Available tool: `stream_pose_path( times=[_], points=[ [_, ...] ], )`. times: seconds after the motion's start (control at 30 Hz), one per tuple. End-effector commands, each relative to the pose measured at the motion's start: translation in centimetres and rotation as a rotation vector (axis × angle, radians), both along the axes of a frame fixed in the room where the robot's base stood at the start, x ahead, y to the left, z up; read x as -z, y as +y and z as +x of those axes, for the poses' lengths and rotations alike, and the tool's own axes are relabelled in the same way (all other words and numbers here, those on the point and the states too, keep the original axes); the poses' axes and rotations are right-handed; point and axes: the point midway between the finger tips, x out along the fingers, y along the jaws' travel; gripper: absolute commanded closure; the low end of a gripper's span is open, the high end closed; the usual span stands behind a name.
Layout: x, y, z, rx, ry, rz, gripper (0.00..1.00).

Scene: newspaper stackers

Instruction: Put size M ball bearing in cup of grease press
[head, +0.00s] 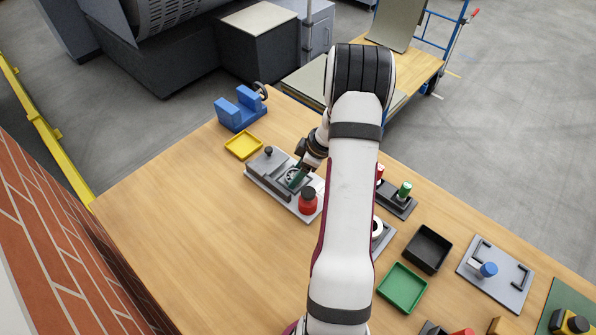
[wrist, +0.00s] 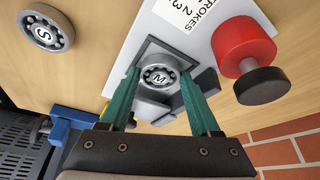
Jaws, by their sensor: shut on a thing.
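The size M ball bearing (wrist: 160,78), a grey ring marked M, sits between the green fingertips of my gripper (wrist: 160,75) in the wrist view. My gripper is shut on it. The bearing shows inside a dark square frame (wrist: 146,48) on the grease press's pale plate; I cannot tell whether it rests in the cup or hangs just above. In the head view my gripper (head: 296,179) is over the grease press (head: 256,177), and the bearing there is too small to make out clearly. The press carries a red cylinder with a black top (head: 308,201).
A bearing marked S (wrist: 45,33) lies to the left in the wrist view. A yellow tray (head: 243,146) and a blue vise (head: 240,109) stand beyond the press. Green (head: 402,288) and black (head: 428,250) trays lie right of my arm. The table's left side is clear.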

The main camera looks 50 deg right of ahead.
Motion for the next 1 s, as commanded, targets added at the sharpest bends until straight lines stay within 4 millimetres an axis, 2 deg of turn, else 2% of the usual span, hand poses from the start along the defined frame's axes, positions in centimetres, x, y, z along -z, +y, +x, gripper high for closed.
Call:
stream_pose_path(
  times=[0.03,0.07,0.2,0.23,0.47,0.57,0.67,0.8,1.0],
  points=[
    [0.2,0.0,0.0,0.000,0.000,0.000,1.00],
    [0.2,0.0,0.0,0.000,0.000,0.000,0.35],
    [0.2,0.0,0.0,0.000,0.000,0.000,0.10],
    [0.2,0.0,0.0,0.000,0.000,0.000,0.07],
    [0.1,0.0,0.0,0.000,0.000,0.000,0.07],
    [-0.6,-0.1,-0.1,0.000,0.000,-0.001,0.07],
    [-2.7,-0.6,-0.9,0.001,-0.003,-0.004,0.07],
    [-6.5,-1.4,-2.3,0.002,-0.003,-0.004,0.07],
    [-10.3,-2.0,-3.8,0.000,-0.001,-0.002,0.07]
  ],
)
